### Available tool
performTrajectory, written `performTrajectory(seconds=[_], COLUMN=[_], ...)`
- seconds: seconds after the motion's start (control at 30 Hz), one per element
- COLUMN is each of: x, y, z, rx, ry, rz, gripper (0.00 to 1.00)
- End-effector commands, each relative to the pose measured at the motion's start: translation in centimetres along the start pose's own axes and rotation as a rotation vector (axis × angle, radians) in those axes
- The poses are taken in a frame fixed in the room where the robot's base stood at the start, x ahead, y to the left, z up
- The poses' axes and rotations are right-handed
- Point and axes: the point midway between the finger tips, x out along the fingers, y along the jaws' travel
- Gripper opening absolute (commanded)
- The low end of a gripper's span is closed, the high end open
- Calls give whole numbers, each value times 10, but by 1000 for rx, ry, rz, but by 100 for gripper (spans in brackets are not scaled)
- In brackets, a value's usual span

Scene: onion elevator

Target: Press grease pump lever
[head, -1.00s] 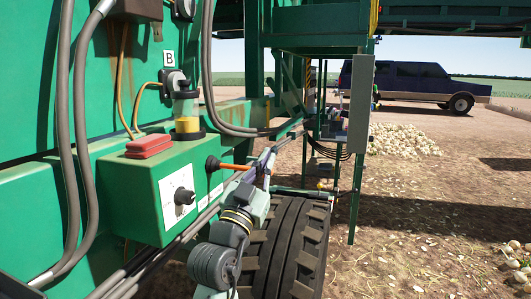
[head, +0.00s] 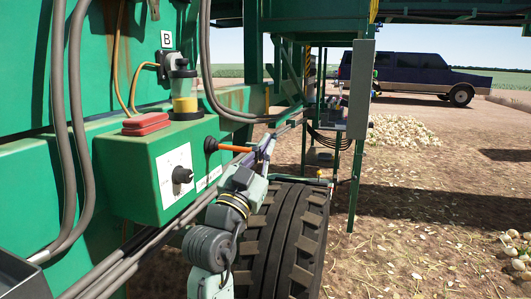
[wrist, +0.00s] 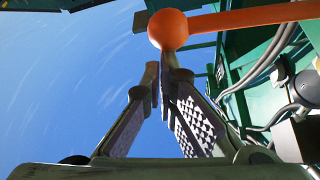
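The grease pump lever (head: 232,148) is an orange rod. It sticks out to the right from a black mount on the side of a green box. In the wrist view, the lever's round orange knob (wrist: 168,30) is at the top, with its rod (wrist: 250,16) running right. My gripper (head: 266,150) is beside the lever's outer end in the head view.
The green box (head: 135,178) carries a black knob (head: 182,175) and a red cover (head: 145,124). A yellow grease reservoir (head: 185,105) is above it. Pipes (head: 140,262) run below the box, and a large tire (head: 285,240) is beside my arm. Open ground lies to the right.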

Motion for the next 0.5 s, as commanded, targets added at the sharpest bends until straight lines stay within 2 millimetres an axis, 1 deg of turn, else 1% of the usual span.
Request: performTrajectory(seconds=[0.03,0.27,0.5], x=[-2,-9,-21], y=[1,6,11], z=[4,16,37], rx=[6,63,172], ry=[-2,-2,-3], rz=[4,36,99], gripper=[0,0,0])
